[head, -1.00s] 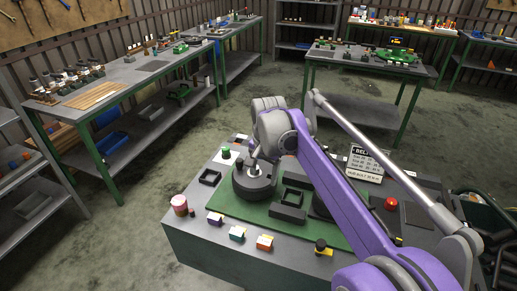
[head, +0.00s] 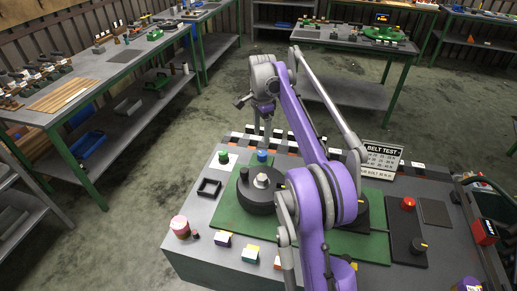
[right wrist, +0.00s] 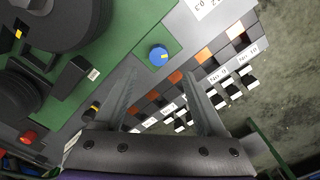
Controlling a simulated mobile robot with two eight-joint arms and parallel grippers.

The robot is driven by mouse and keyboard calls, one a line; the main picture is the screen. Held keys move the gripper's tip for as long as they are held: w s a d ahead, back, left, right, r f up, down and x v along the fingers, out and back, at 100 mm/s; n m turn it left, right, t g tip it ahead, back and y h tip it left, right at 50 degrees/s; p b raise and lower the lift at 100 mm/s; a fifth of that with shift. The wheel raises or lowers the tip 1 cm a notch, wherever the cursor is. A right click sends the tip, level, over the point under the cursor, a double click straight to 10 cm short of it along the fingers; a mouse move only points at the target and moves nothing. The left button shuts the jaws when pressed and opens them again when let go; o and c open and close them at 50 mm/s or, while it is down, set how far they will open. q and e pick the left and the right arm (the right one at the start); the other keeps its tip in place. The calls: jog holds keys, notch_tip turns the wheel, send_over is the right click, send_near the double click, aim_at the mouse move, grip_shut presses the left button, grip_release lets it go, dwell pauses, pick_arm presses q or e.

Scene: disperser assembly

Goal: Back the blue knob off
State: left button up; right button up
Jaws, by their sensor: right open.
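The blue knob (head: 262,156) sits at the far edge of the green board (head: 228,210), behind the dark round disc. In the right wrist view the blue knob (right wrist: 158,55) has a light pointer mark and sits on a green patch. My right gripper (head: 263,128) points down just beyond the knob. Its two fingers (right wrist: 160,80) are apart with nothing between them, and the knob lies just ahead of the fingertips, apart from them. My left gripper is not in view.
The dark round disc (head: 262,197) with a light hub stands close by. A green knob (head: 223,157) is left of the blue one. A row of orange, black and white blocks (right wrist: 175,77) lies under my fingers. A red button (head: 408,203) and belt test sign (head: 382,158) are at right.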

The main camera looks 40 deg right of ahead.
aim_at(262, 153)
notch_tip(262, 153, down, 9)
jog(key=shift+s+r+b, duration=0.15)
jog(key=shift+r+b, duration=0.05)
jog(key=shift+b, duration=0.1)
grip_shut()
dwell(0.3)
